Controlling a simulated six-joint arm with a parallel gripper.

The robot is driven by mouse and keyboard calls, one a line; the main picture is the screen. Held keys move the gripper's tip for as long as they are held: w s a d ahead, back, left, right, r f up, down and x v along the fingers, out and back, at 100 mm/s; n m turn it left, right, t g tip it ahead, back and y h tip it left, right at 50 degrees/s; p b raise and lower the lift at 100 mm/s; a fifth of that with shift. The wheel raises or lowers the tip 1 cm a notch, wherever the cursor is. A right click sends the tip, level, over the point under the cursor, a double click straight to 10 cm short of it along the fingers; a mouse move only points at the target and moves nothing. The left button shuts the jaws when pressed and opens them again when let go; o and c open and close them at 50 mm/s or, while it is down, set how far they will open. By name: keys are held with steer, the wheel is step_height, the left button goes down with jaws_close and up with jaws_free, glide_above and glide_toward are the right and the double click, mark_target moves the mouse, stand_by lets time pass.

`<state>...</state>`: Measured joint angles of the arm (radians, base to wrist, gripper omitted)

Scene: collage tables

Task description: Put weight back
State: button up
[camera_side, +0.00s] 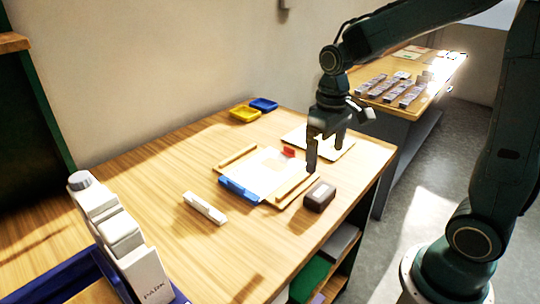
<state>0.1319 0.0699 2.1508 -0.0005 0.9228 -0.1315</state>
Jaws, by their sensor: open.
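A dark brown block (320,196), which looks like the weight, sits on the wooden table near its front right edge. It is beside a wooden strip (296,187) at the right side of a white sheet (262,170). My gripper (325,160) points down with its fingers apart and empty. In the picture it appears above and behind the block, near the right side of the sheet. Its exact height over the table is hard to tell.
A blue bar (239,189) and a red piece (288,152) lie at the sheet's edges. A white bar (205,208) lies left. Yellow (244,114) and blue (264,104) trays stand at the back. A white dispenser-like object (124,240) stands front left.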

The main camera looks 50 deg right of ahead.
steer(key=s+a+r+t, duration=0.2)
steer(key=s+r, duration=0.2)
steer(key=s, duration=0.3)
steer(key=s+a+r+t, duration=0.2)
steer(key=s+r+t, duration=0.1)
steer(key=s, duration=0.4)
steer(key=shift+r+t, duration=0.3)
steer(key=shift+r, duration=0.55)
steer(key=shift+a, duration=0.1)
stand_by(0.6)
